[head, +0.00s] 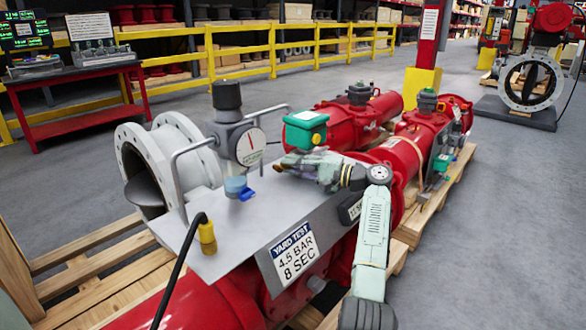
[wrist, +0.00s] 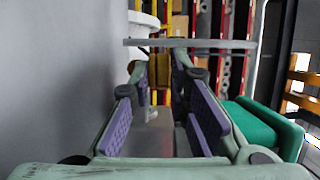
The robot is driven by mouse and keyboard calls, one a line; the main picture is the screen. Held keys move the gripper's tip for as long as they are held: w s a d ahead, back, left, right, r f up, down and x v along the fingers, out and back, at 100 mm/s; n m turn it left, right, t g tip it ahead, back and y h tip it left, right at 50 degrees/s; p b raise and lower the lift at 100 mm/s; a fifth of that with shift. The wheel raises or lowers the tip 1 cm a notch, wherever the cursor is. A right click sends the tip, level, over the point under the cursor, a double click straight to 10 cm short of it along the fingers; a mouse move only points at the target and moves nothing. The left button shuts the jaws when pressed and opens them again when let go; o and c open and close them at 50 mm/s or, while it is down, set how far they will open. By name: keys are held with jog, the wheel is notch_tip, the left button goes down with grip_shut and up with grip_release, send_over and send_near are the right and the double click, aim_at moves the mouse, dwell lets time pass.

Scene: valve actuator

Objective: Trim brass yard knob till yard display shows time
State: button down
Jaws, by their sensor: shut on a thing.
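My gripper (head: 284,166) is low over the grey panel plate (head: 215,225), its fingers closed round a small brass-coloured knob, mostly hidden by the fingers. A sign (head: 294,257) on the plate's front reads "YARD TEST 4.5 BAR 8 SEC".
A round dial gauge (head: 247,143) with a black top and a blue valve (head: 238,188) stand left of my gripper. Metal handles (head: 185,170) rise from the plate. A green box (head: 306,130) is just behind.

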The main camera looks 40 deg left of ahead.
jog(key=shift+w+r, duration=0.1)
jog(key=shift+r, duration=0.35)
jog(key=c, duration=1.6)
grip_release()
jog(key=shift+c, duration=0.2)
jog(key=shift+f, duration=0.1)
jog(key=v, duration=1.1)
jog(key=shift+w+d+f, duration=0.15)
jog(key=shift+d+f, duration=0.05)
jog(key=shift+f, duration=0.05)
jog(key=shift+d, duration=0.3)
